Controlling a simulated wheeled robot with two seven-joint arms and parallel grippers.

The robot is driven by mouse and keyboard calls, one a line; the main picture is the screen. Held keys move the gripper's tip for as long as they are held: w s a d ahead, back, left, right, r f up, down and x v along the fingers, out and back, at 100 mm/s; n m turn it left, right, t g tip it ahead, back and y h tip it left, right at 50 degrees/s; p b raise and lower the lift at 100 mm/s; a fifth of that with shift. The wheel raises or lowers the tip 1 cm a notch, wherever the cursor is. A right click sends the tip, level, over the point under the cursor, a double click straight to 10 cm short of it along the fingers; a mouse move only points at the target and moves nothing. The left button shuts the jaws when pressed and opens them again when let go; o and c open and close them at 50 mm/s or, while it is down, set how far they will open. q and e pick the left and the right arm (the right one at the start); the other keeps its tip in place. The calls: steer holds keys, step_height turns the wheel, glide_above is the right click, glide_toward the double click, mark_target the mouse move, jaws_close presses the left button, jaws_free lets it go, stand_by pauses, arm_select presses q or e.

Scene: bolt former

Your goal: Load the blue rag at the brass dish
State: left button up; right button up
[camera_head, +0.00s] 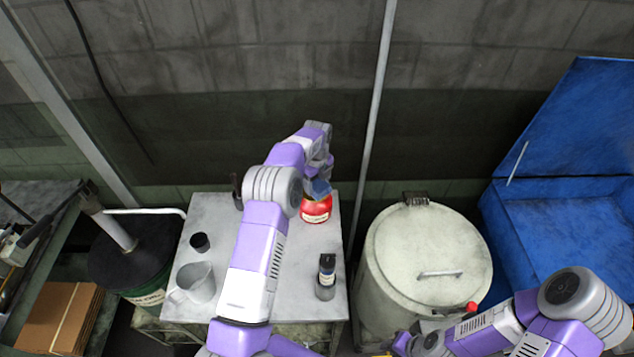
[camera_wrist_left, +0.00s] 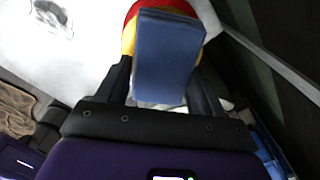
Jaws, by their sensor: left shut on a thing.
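My left gripper (camera_head: 318,178) is over the back right of the grey table (camera_head: 255,228). It is shut on the blue rag (camera_head: 319,189). In the left wrist view the rag (camera_wrist_left: 168,55) shows as a flat blue block between the two dark fingers (camera_wrist_left: 165,88). A red can (camera_head: 316,209) with a pale label stands directly below the rag. In the left wrist view its red and yellow rim (camera_wrist_left: 130,28) shows behind the rag. I cannot tell whether rag and can touch. I cannot make out a separate brass dish. My right gripper's fingers are not seen.
A grey jug (camera_head: 196,283), a small black cup (camera_head: 200,243) and a dark-capped bottle (camera_head: 326,277) stand on the table. A large lidded drum (camera_head: 425,260) stands right of it, with a blue bin (camera_head: 560,220) beyond. A cardboard box (camera_head: 60,318) is at the left.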

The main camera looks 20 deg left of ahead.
mark_target(317, 183)
arm_select(q)
steer(key=shift+f+b, duration=0.65)
steer(key=shift+f, duration=0.4)
stand_by(0.7)
stand_by(0.5)
steer(key=shift+r+p, duration=2.2)
steer(key=shift+r, duration=1.4)
steer(key=shift+f, duration=0.15)
